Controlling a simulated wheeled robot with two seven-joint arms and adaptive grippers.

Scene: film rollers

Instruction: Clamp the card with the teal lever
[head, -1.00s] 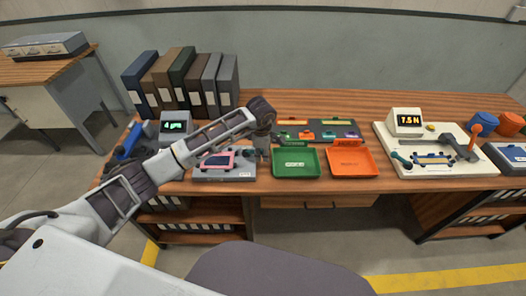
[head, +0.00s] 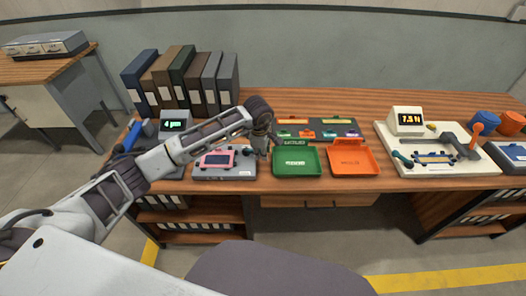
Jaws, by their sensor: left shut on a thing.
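A pink card-like piece (head: 217,160) lies on a grey fixture (head: 210,174) at the left middle of the bench. My left gripper (head: 260,152) points down just past the fixture's right end, beside the green tray. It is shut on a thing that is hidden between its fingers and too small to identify. A teal-blue lever (head: 402,160) shows at the left of the cream device (head: 410,142), far from my left gripper. A narrow blue and tan strip (head: 434,159) lies on that device. My right gripper is not in view.
A green tray (head: 316,162) and an orange tray (head: 371,160) stand right of the gripper. Behind them is a dark rack (head: 316,121) with coloured pieces. Binders (head: 185,88) stand at the back left. An orange-knobbed lever (head: 477,130) rises at the right.

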